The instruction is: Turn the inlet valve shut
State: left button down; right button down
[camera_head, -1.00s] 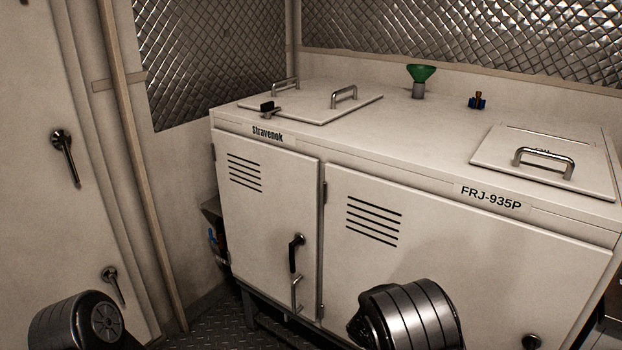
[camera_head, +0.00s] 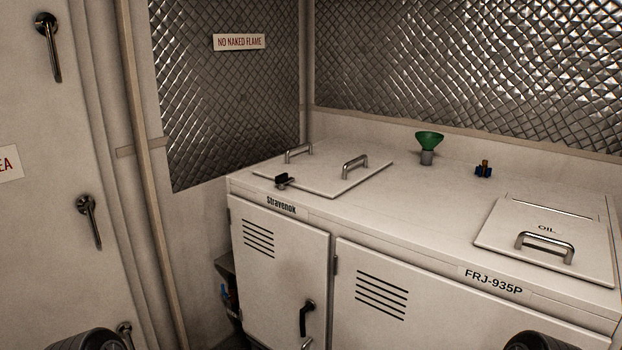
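No part is labelled as the inlet valve, and I cannot tell which one it is. A small blue and red part (camera_head: 228,298) shows low in the gap left of the chiller cabinet, partly hidden and too small to make out. Only dark rounded parts of my arms show at the bottom edge, lower left and lower right. Neither gripper is in view.
The white chiller cabinet (camera_head: 283,265) has a left lid (camera_head: 325,175), an oil lid (camera_head: 548,234) with a metal handle, and a black door handle (camera_head: 307,317). A green funnel (camera_head: 429,141) stands at the back. A white door (camera_head: 45,260) with lever handles is at left.

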aim_at(227, 297)
jog(key=i+j+u, duration=0.1)
jog(key=i+j, duration=0.15)
jog(key=j, duration=0.15)
jog(key=i+j, duration=0.3)
jog(key=j, duration=0.15)
jog(key=i+j+u, duration=0.15)
jog(key=j, duration=0.25)
jog(key=i+j+u, duration=0.25)
jog(key=i+u, duration=0.2)
jog(key=i+j+u, duration=0.1)
jog(key=i+u, duration=0.25)
jog(key=u, duration=0.15)
